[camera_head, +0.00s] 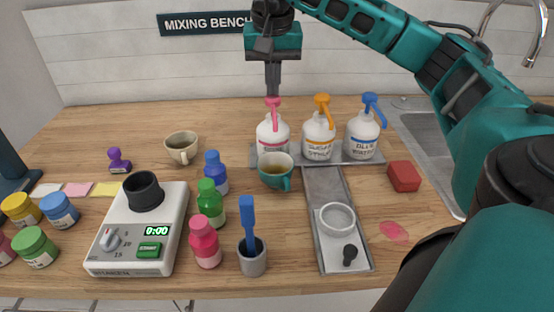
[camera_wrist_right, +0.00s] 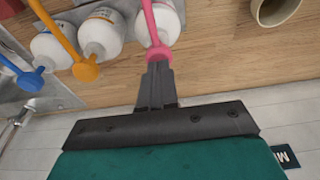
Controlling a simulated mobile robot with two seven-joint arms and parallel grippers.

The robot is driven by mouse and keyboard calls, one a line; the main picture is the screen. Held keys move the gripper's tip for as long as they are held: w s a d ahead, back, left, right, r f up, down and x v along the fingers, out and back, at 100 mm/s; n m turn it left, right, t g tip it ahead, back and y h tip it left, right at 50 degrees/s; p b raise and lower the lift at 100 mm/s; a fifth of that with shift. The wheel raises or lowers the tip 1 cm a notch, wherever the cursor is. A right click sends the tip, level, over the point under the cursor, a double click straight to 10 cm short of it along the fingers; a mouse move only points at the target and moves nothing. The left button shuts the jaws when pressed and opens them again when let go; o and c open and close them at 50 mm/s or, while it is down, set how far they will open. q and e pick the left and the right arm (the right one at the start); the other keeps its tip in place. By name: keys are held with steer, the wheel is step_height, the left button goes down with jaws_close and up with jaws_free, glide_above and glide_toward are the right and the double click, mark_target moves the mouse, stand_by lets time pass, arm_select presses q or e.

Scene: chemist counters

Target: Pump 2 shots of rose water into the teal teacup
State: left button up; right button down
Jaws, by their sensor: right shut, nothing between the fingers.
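The pump bottle with the pink pump (camera_head: 273,134) stands at the left end of the row on the grey tray; its label is mostly hidden by the teal teacup. The teal teacup (camera_head: 276,176) stands just in front of it, under the spout, with yellowish liquid inside. My right gripper (camera_head: 272,92) points down, shut and empty, with its fingertips at the top of the pink pump. In the right wrist view the shut fingertips (camera_wrist_right: 157,68) meet the pink pump head (camera_wrist_right: 158,54); whether they press it I cannot tell. My left gripper is not in view.
Bottles with an orange pump (camera_head: 318,135) and a blue pump (camera_head: 362,135) stand to the right on the grey tray (camera_head: 378,160). A beige cup (camera_head: 181,147) is to the left.

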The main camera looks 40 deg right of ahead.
steer(key=shift+f+b, duration=0.45)
steer(key=shift+f, duration=0.55)
steer(key=shift+r+p, duration=1.4)
steer(key=shift+f, duration=0.15)
